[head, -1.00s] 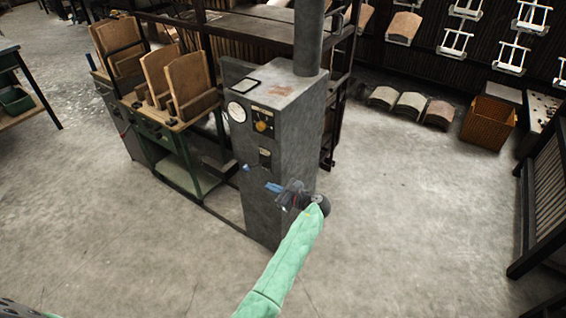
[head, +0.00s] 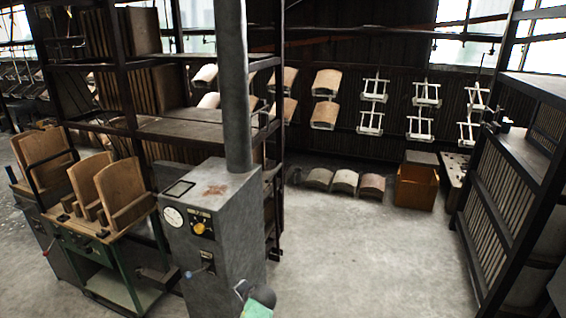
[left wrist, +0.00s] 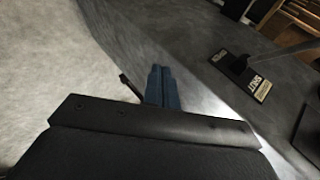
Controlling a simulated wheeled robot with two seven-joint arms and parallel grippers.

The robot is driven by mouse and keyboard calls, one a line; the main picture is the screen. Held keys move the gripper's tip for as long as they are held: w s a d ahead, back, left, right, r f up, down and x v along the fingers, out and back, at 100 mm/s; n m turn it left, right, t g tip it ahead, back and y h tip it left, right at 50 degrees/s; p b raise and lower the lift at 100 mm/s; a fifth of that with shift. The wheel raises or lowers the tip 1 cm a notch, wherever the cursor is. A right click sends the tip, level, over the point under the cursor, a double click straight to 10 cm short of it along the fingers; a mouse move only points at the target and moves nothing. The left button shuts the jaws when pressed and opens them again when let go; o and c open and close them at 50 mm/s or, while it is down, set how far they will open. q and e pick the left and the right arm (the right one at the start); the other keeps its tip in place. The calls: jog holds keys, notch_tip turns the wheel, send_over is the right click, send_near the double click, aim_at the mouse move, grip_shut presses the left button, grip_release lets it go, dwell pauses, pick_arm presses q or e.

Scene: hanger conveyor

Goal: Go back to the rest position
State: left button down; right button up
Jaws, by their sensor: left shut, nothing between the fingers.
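My left gripper shows in the left wrist view (left wrist: 165,88) with its two blue fingers together and nothing between them. They are in front of the grey cabinet's face, to the left of a black labelled plate (left wrist: 243,77) with a lever; I cannot tell how far off they are. In the head view, only a bit of my left arm in a green sleeve shows at the bottom, in front of the grey control cabinet (head: 232,215). My left fingers are not clear there. My right gripper is in neither view.
The cabinet has a gauge (head: 173,217), a yellow knob (head: 200,229) and a blue-tipped lever (head: 190,273). A green bench (head: 120,290) with wooden chair-like pieces stands left. An orange bin (head: 415,187) and a dark slatted rack (head: 495,200) are right. The floor between (head: 350,250) is clear.

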pick_arm(q)
jog(key=s+d+f+n+g+h, duration=0.1)
jog(key=s+f+n+h, duration=0.2)
jog(key=s+f, duration=0.35)
jog(key=s+d+f+n+h, duration=0.2)
jog(key=s+f+h, duration=0.1)
jog(key=s+f, duration=0.4)
jog(key=s+a+f+g, duration=0.1)
jog(key=s+f, duration=0.4)
jog(key=s, duration=0.7)
jog(key=s+a+f+g, duration=0.2)
jog(key=s+f, duration=0.3)
jog(key=s, duration=0.8)
jog(key=s+a+f+g, duration=0.2)
jog(key=s+f, duration=0.3)
jog(key=s, duration=0.7)
jog(key=shift+s+a+h, duration=0.25)
jog(key=shift+h, duration=0.05)
jog(key=shift+d, duration=0.1)
